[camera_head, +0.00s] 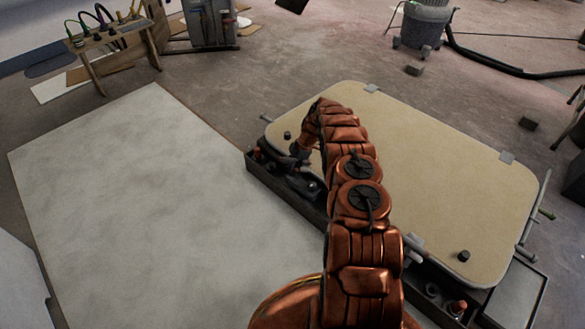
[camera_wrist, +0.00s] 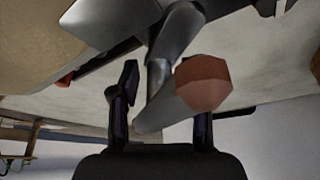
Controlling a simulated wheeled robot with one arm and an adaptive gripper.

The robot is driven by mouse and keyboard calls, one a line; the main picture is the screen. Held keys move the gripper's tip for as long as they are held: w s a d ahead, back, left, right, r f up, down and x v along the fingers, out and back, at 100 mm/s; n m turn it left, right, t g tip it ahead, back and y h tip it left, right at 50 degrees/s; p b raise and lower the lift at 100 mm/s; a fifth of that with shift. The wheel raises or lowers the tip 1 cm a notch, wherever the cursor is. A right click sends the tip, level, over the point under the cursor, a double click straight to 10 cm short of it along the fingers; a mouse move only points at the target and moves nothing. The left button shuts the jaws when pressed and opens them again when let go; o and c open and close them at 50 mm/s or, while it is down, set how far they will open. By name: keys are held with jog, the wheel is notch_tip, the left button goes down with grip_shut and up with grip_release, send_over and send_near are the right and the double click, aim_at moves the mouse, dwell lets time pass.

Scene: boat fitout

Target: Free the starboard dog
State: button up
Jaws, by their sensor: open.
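The cream hatch panel (camera_head: 440,165) lies in a dark frame in the head view. My gripper (camera_head: 300,153) is low at the panel's near left edge, partly hidden by my arm. In the wrist view my gripper (camera_wrist: 163,88) is open, its two dark fingers apart. A grey metal dog handle (camera_wrist: 172,50) with a reddish faceted knob (camera_wrist: 205,83) shows between and in front of the fingers; the knob covers part of the right finger. I cannot tell whether the fingers touch it. Another orange-tipped fitting (camera_head: 457,307) is at the frame's lower right. Which is starboard is not clear.
A large pale board (camera_head: 140,200) lies left of the hatch. A wooden stand with cables (camera_head: 110,40) is at the upper left. A grey bucket (camera_head: 422,25) and a dark hose (camera_head: 500,65) are at the back.

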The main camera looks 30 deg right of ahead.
grip_shut()
jog(key=shift+r+m+p, duration=0.15)
jog(key=shift+m+p, duration=0.45)
jog(key=shift+p, duration=0.2)
dwell(0.4)
jog(key=shift+w+m+t+p, duration=0.15)
jog(key=shift+m+t+p, duration=0.35)
jog(key=shift+m+p, duration=0.6)
jog(key=m+h+p, duration=0.1)
jog(key=m+p, duration=0.1)
jog(key=shift+w+d+t+p, duration=0.1)
jog(key=shift+d+t+p, duration=0.05)
jog(key=shift+t+p, duration=0.2)
jog(key=shift+m+h+p, duration=0.3)
jog(key=shift+m+p, duration=0.2)
jog(key=shift+m, duration=0.3)
jog(key=shift+f+m+t, duration=0.2)
jog(key=shift+m+t, duration=0.05)
jog(key=shift+m, duration=0.05)
grip_release()
